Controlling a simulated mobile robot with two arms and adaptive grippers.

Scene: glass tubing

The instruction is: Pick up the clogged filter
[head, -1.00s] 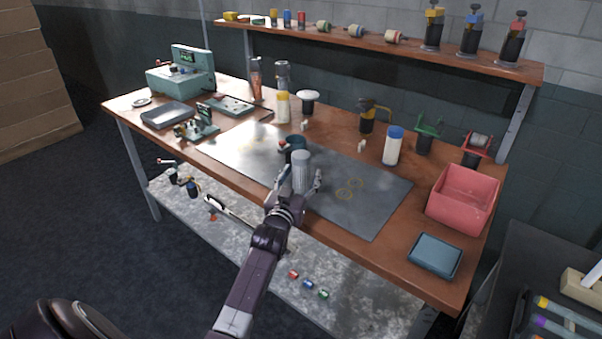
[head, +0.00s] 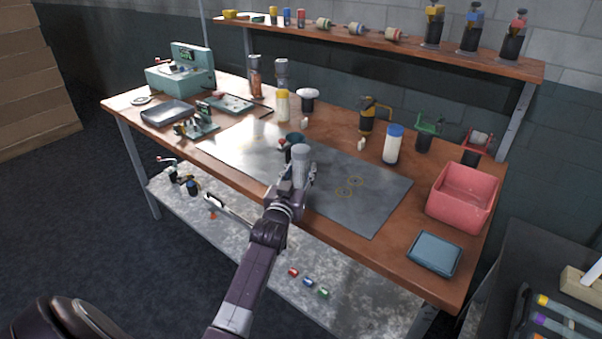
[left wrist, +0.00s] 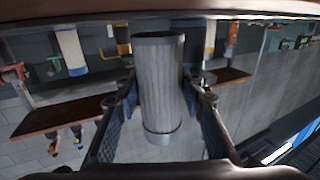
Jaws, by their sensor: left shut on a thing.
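The filter, a grey ribbed cylinder (head: 300,165), stands upright over the grey metal mat (head: 370,200) on the bench. My left gripper (head: 299,178) is shut on it, with its fingers on both sides. In the left wrist view the filter (left wrist: 162,90) fills the gap between the two fingers (left wrist: 165,105); its smooth rim shows at one end. I cannot tell whether its base touches the mat. My right gripper is not in view.
A white bottle with a blue cap (head: 392,146), a red bin (head: 463,198) and a blue tray (head: 434,254) are to the right.

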